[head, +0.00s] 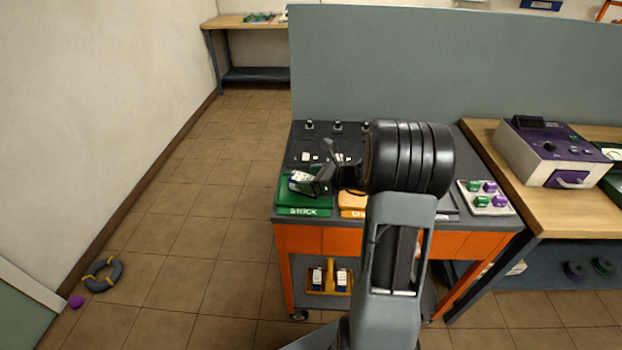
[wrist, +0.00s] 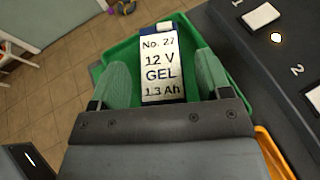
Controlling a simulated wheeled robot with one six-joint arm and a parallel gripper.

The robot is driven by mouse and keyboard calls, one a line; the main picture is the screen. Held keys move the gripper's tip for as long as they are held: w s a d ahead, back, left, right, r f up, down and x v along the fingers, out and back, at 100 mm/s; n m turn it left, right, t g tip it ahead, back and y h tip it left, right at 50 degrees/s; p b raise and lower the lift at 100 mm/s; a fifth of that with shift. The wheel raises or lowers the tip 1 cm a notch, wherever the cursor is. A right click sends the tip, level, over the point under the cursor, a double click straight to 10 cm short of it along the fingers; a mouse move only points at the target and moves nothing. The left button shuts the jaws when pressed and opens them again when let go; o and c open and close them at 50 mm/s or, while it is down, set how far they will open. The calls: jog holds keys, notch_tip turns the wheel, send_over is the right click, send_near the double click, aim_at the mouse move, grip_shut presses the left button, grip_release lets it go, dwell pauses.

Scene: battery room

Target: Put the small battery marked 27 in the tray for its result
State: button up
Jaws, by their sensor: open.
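My gripper is open, with a finger on each side of the battery and a gap visible. In the head view my gripper (head: 318,183) is low over the green tray (head: 303,211), whose front reads STOCK, on the orange cart. An orange tray (head: 352,213) beside it is partly hidden by my arm.
A black panel with numbered places (wrist: 262,55) stands behind the trays. A pale tray of green and purple pieces (head: 500,205) is at the cart's right. A purple-and-white machine (head: 548,155) sits on the wooden bench.

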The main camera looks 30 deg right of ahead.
jog(key=v, duration=1.1)
jog(key=s+a+n+g+h, duration=0.2)
jog(key=s+a+n, duration=0.2)
jog(key=n, duration=0.5)
jog(key=s+a+r+n+g+h, duration=0.1)
jog(key=s+a+n+g+h, duration=0.1)
jog(key=a+n, duration=0.6)
jog(key=s+a+n+g+h, duration=0.3)
jog(key=s+a+n, duration=0.3)
jog(key=n, duration=0.5)
jog(key=shift+s+r+n+h, duration=0.3)
jog(key=shift+s+h, duration=0.25)
jog(key=shift+h, duration=0.05)
notch_tip(320, 180, up, 4)
jog(key=p, duration=0.4)
jog(key=shift+r, duration=0.2)
